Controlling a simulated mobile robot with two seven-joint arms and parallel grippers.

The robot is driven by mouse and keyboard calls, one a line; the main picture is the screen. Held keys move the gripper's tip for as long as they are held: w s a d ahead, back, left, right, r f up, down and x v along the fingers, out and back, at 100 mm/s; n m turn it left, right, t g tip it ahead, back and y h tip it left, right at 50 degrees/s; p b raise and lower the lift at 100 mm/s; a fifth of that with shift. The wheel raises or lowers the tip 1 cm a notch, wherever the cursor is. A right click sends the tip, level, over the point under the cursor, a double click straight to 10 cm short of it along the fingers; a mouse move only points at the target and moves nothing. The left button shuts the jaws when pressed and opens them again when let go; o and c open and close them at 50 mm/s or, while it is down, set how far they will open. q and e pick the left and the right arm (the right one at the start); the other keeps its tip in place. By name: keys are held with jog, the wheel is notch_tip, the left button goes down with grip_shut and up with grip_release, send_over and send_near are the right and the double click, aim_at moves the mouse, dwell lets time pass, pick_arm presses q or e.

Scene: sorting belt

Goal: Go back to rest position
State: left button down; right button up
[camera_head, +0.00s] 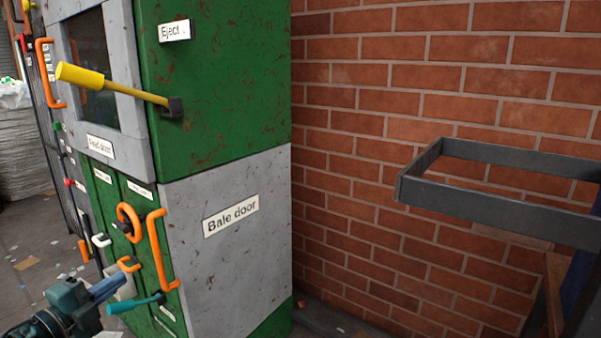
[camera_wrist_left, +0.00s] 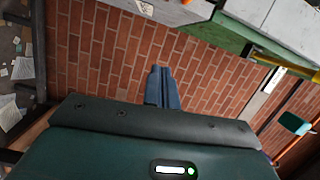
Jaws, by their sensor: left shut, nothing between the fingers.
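My left gripper (camera_head: 121,282) is at the lower left of the head view, in front of the baler (camera_head: 220,100), a green and grey machine. Its blue fingers are closed together with nothing between them, and they also show in the left wrist view (camera_wrist_left: 158,72) against the brick wall. The gripper is near a teal-handled lever (camera_head: 130,305) low on the machine front. I cannot tell from this angle whether it touches the lever. My right gripper is not in view.
A yellow eject lever (camera_head: 85,77) sticks out from the machine. Orange handles (camera_head: 157,250) stand out on its front. A brick wall (camera_head: 360,150) rises behind, with a dark metal frame (camera_head: 500,200) at the right. Open floor (camera_head: 28,255) lies at the far left.

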pick_arm(q)
jog(key=s+d+f+n+g+y+p, duration=0.1)
jog(key=s+d+f+n+g+p, duration=0.2)
jog(key=d, duration=1)
jog(key=s+d+f+n+g+p, duration=0.3)
jog(key=s+d+f+n+p, duration=0.3)
jog(key=s+d+n, duration=0.8)
jog(key=s+p, duration=0.3)
jog(key=s, duration=0.1)
jog(key=shift+d+f+g+y, duration=0.3)
jog(key=shift+f+y, duration=0.05)
jog(key=shift+y, duration=0.05)
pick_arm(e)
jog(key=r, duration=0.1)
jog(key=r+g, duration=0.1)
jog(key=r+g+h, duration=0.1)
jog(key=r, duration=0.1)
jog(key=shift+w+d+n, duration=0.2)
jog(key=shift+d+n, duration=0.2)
pick_arm(q)
jog(key=c, duration=2.2)
grip_release()
